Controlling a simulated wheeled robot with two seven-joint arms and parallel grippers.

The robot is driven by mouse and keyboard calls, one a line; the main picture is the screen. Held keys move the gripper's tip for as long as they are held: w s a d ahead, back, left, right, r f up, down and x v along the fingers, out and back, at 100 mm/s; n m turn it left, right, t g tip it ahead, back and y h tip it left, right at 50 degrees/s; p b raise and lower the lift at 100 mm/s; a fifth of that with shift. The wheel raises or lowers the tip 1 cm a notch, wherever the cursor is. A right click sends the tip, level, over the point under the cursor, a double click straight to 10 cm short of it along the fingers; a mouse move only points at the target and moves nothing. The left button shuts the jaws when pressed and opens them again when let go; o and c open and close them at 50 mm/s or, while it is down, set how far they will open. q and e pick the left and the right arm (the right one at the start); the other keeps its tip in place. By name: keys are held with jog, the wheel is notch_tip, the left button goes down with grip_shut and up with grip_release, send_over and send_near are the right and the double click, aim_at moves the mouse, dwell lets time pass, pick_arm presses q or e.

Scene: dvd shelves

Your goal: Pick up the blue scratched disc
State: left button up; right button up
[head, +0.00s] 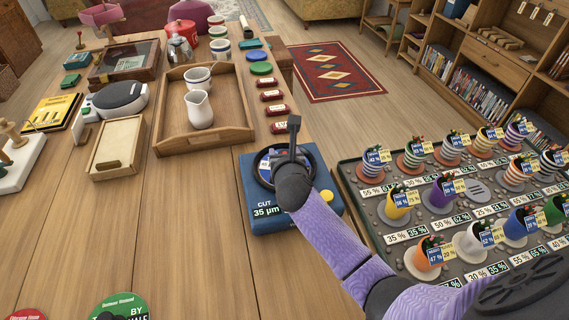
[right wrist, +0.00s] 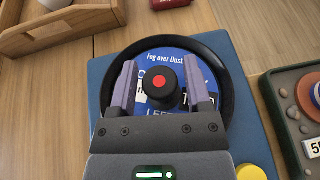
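The blue disc (head: 265,164) lies in a black ring on top of a blue machine (head: 262,213) marked "CUT 35 µm". In the right wrist view the disc (right wrist: 165,57) reads "Fog over Dust", and a black knob (right wrist: 159,85) with a red dot stands at its middle. I cannot make out scratches on it. My right gripper (head: 292,140) is over the machine and hides part of the disc in the head view. In the right wrist view the gripper (right wrist: 160,80) has its fingers spread, one on each side of the knob. My left gripper is not in view.
A wooden tray (head: 240,133) with a white jug stands left of the machine. A green disc (head: 118,308) and a red disc (head: 28,315) show at the bottom left.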

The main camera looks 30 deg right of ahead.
jog(key=c, duration=0.7)
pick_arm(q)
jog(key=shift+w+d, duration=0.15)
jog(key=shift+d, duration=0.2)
pick_arm(e)
grip_shut()
